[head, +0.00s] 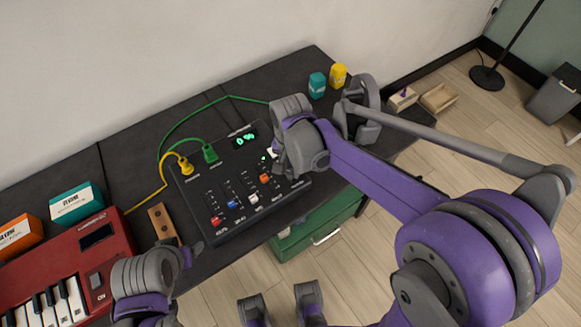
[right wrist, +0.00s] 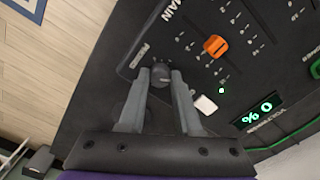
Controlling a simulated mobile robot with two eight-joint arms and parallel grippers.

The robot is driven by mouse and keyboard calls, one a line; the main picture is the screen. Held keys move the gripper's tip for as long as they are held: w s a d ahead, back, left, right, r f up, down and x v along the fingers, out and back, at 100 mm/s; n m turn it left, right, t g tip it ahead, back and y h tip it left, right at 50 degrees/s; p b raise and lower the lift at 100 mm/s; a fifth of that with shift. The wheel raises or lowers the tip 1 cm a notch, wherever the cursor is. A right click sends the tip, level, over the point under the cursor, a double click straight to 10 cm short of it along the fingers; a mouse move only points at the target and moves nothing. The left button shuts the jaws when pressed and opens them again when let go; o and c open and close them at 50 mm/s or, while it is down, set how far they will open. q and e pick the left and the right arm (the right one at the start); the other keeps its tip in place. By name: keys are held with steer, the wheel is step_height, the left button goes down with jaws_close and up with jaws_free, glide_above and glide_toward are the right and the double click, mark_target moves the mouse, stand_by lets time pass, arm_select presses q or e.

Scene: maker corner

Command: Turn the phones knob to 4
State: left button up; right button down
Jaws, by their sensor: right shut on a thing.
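The black mixer (head: 222,232) lies on the dark bench, with colored slider caps and a small green display (head: 244,139). The display reads about 0 % and also shows in the right wrist view (right wrist: 265,108). The phones knob (right wrist: 160,74) is a small dark round knob beside its white label (right wrist: 141,54). My right gripper (right wrist: 161,82) is shut on the knob, one finger on each side. In the head view my right gripper (head: 281,172) covers the knob. My left gripper (head: 160,272) is at the lower left, near the keyboard; its jaws cannot be made out.
A red keyboard (head: 99,243) and teal and orange boxes (head: 76,203) are at left. A wooden block (head: 162,222) lies beside the mixer. Yellow (head: 185,168) and green (head: 210,153) plugs stand at its back edge. Teal and yellow containers (head: 317,84) stand at the bench's far end.

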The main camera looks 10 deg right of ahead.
mark_target(291, 172)
steer(key=shift+m, duration=0.3)
steer(key=c, duration=0.6)
jaws_free()
step_height(291, 172, up, 11)
steer(key=p, duration=0.1)
stand_by(0.5)
steer(key=s+d+n+t+p, duration=0.2)
steer(key=s+d+n, duration=0.1)
steer(key=s, duration=0.4)
steer(key=s+d+n+t+p, duration=0.3)
steer(key=s+d+n, duration=0.1)
steer(key=s, duration=0.3)
steer(key=shift+s+f+n+p, duration=0.2)
steer(key=shift+f+n+p, duration=0.15)
steer(key=shift+n, duration=0.15)
